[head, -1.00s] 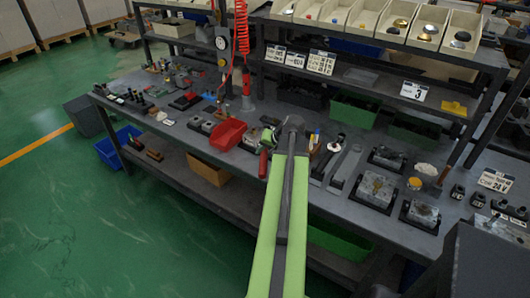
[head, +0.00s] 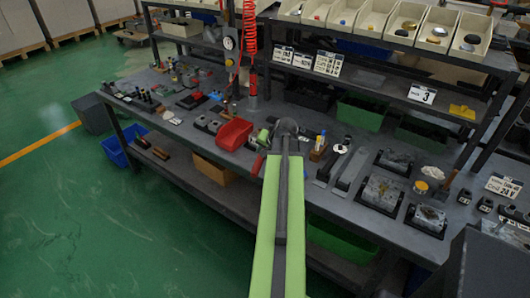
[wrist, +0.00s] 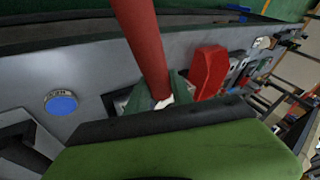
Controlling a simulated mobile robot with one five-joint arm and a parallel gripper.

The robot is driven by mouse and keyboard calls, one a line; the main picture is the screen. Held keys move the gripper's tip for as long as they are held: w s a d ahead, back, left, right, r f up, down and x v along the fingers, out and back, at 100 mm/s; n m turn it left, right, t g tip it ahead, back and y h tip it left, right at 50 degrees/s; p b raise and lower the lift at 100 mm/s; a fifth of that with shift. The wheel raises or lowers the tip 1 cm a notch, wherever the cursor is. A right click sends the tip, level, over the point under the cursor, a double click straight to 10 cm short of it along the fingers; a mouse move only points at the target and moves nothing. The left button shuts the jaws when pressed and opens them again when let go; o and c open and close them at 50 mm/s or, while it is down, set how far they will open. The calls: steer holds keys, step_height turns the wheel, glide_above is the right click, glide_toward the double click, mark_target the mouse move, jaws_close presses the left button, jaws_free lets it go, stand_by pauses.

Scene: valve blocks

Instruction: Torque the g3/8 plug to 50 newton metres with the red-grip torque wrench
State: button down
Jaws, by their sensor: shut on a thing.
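My green arm reaches out over the bench in the head view, with my gripper (head: 287,127) at its far end above the front part of the bench. In the wrist view my gripper (wrist: 160,98) is shut on the torque wrench, whose red grip (wrist: 145,45) runs up out of the picture. The red grip (head: 258,164) also shows just left of my arm in the head view. The rest of the wrench is hidden. Valve blocks (head: 380,190) sit on dark bases right of my arm. The g3/8 plug cannot be made out.
A red bin (head: 235,133) stands left of my gripper and shows in the wrist view (wrist: 210,70). Small parts crowd the left of the bench (head: 340,205). Shelf bins (head: 405,20) are behind. A round blue-topped part (wrist: 60,103) lies at left in the wrist view.

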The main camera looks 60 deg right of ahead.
steer(key=shift+w+a+m+h, duration=0.2)
steer(key=shift+w+m, duration=0.15)
steer(key=shift+w, duration=0.15)
steer(key=shift+w+a+m+h, duration=0.1)
steer(key=shift+w+m+h, duration=0.1)
steer(key=shift+w+m, duration=0.2)
steer(key=shift+w, duration=0.15)
steer(key=shift+w+a+m+g+h, duration=0.15)
steer(key=shift+w+m+g+h, duration=0.3)
steer(key=shift+w+m, duration=0.55)
steer(key=shift+w, duration=0.2)
steer(key=shift+w+m+g+h, duration=0.5)
steer(key=shift+w+m, duration=0.35)
steer(key=shift+w, duration=0.3)
steer(key=shift+w+d+m+g+h, duration=0.15)
steer(key=shift+w+m+g, duration=0.1)
steer(key=shift+w+m, duration=0.3)
steer(key=shift+w+d+m+g+h, duration=0.1)
steer(key=shift+w+m+g, duration=0.2)
steer(key=shift+w, duration=0.4)
steer(key=shift+s, duration=0.1)
